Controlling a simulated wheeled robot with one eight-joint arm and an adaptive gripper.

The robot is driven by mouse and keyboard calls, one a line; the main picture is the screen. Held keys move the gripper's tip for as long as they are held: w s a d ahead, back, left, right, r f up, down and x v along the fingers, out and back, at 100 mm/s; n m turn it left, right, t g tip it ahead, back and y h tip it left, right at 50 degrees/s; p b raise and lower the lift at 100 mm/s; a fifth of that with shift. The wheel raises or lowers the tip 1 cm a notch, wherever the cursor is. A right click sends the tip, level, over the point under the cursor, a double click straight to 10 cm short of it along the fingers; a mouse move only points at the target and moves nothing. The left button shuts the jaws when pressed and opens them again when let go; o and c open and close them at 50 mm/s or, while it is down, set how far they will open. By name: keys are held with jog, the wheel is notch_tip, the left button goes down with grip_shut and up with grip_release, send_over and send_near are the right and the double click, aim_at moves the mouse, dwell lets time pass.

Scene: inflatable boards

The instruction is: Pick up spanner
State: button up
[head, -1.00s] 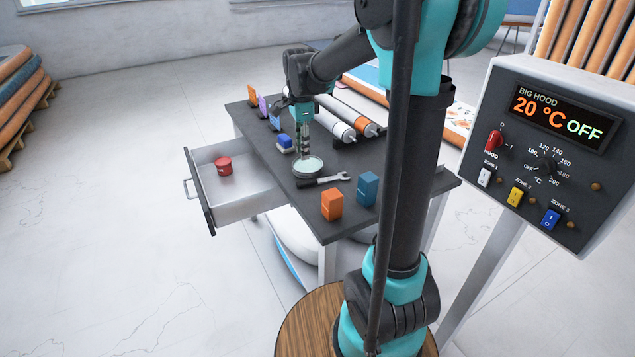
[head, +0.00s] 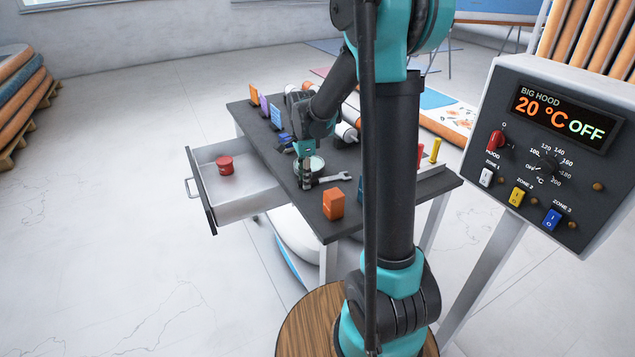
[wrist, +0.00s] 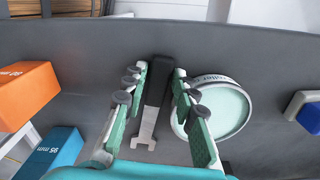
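The spanner lies on the dark tabletop. In the head view its silver open end (head: 338,178) points right, and its dark handle is partly hidden by my gripper (head: 306,182). In the wrist view the spanner (wrist: 149,112) lies lengthwise between the fingers of my gripper (wrist: 160,68), its dark handle toward the top and its silver jaw toward the palm. The fingers stand apart, one on each side of the handle, with a narrow gap visible on both sides. My gripper is open and low over the table; its exact height above the spanner is unclear.
A round tub (wrist: 222,108) with pale green contents stands close beside the right finger. An orange box (wrist: 24,92) and a teal box (wrist: 52,152) stand to the left in the wrist view. An open drawer (head: 235,198) holds a red container (head: 225,165). A control panel (head: 545,155) stands right.

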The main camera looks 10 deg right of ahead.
jog(key=shift+c, duration=0.2)
grip_shut()
jog(key=shift+r, duration=0.1)
